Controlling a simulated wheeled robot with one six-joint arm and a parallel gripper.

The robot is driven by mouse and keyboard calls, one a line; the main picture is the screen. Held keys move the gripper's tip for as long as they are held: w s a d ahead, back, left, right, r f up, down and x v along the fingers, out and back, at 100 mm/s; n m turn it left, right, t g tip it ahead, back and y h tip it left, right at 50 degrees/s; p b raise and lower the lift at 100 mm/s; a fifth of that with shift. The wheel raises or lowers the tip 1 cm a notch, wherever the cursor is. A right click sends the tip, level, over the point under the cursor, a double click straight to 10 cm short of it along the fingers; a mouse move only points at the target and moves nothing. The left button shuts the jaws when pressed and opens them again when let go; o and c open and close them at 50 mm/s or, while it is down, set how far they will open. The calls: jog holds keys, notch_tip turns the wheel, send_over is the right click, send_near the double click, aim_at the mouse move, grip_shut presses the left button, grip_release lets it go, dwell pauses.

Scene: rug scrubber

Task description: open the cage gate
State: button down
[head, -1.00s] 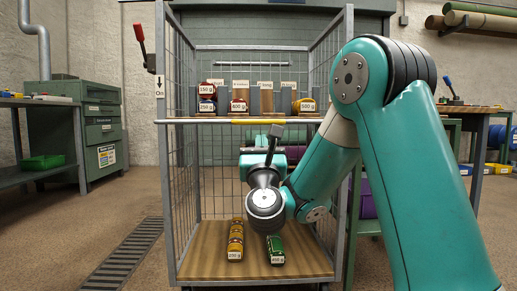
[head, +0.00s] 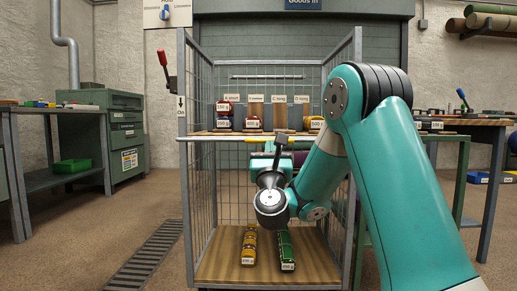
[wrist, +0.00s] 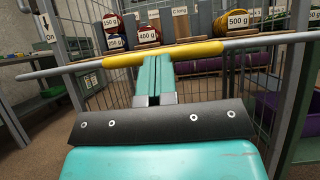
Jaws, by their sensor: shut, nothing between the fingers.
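The wire cage (head: 187,215) stands in front of me, with a grey bar (head: 215,138) across its front at shelf height. The bar has a yellow sleeve (head: 308,141) near its middle. In the wrist view the sleeve (wrist: 120,60) and bar (wrist: 270,41) cross just past my gripper (wrist: 155,60). My gripper's green fingers are together and empty, with their tips at the sleeve. I cannot tell whether they touch it. In the head view my arm hides the fingertips and part of the bar.
Labelled weights (head: 223,115) stand on the cage shelf. A yellow stack (head: 249,245) and a green stack (head: 287,250) lie on the wooden cage floor (head: 220,262). A red-handled lever (head: 163,62) is at the left. Benches stand on both sides, with open floor at the left.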

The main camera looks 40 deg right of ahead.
jog(key=shift+s+d+r+p, duration=0.1)
jog(key=shift+d+r+p, duration=0.1)
jog(key=shift+r+p, duration=0.25)
jog(key=shift+s+d+r+p, duration=0.1)
jog(key=shift+d+r+p, duration=0.1)
jog(key=shift+r, duration=0.4)
jog(key=shift+w+a, duration=0.1)
jog(key=shift+a, duration=0.05)
